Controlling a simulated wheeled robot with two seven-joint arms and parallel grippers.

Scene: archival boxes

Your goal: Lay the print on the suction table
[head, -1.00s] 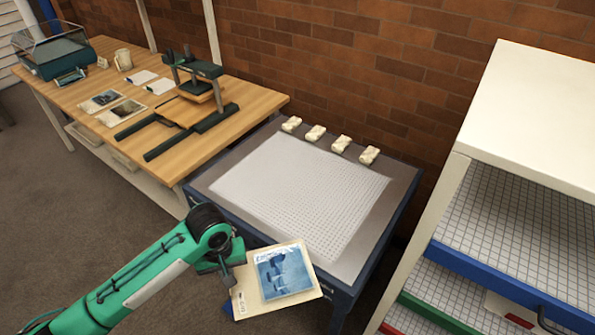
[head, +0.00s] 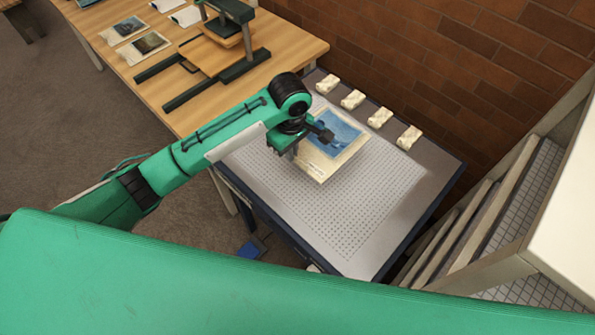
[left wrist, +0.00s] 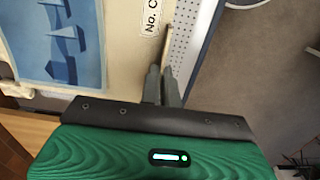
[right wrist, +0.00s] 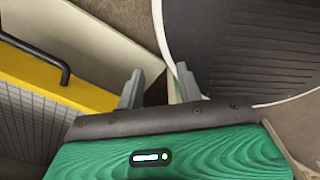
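The print (head: 330,150), a blue picture on a cream mount, is over the back left part of the suction table. My left gripper (head: 312,140) is shut on the mount's left edge. In the left wrist view, the fingers (left wrist: 161,86) pinch the mount beside a "No." label, and the print (left wrist: 60,45) shows at left. The suction table (head: 335,215) has a pale perforated top and dark frame. I cannot tell whether the print touches it. My right gripper (right wrist: 158,90) is open and empty in the right wrist view, by a yellow drawer front.
Several pale weights (head: 352,99) line the table's back edge. A wooden workbench (head: 285,50) with a press stands at back left. The table's front half is clear. My green arm link crosses the foreground.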

